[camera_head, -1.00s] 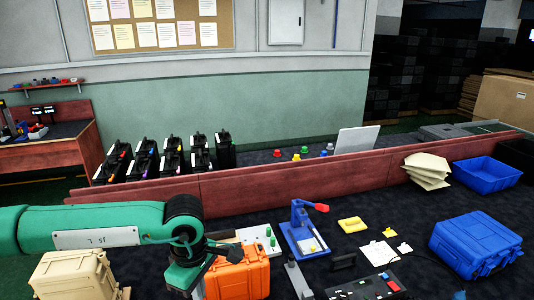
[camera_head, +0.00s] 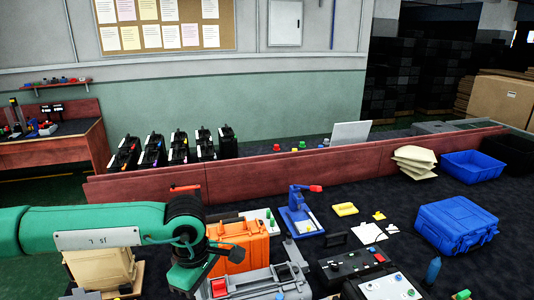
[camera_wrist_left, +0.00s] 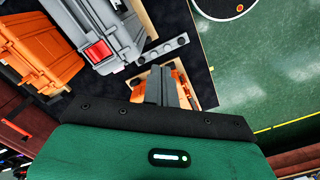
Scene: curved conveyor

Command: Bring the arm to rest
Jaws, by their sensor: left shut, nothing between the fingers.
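My left arm (camera_head: 100,232) is green and reaches in from the left in the head view, its black wrist joint bent downward beside the orange case. My left gripper (camera_wrist_left: 168,82) shows in the left wrist view with its grey fingers together and nothing between them. It is above the work surface near a grey toolbox (camera_wrist_left: 98,30) with a red latch. The fingertips are hard to make out in the head view. My right arm and gripper are not in view.
The orange case (camera_head: 243,243), the grey toolbox (camera_head: 262,284) and a beige case (camera_head: 100,268) stand close to the arm. A blue press (camera_head: 298,215), a blue case (camera_head: 456,222) and a blue bin (camera_head: 472,166) lie further right. A red-brown partition (camera_head: 300,168) runs behind.

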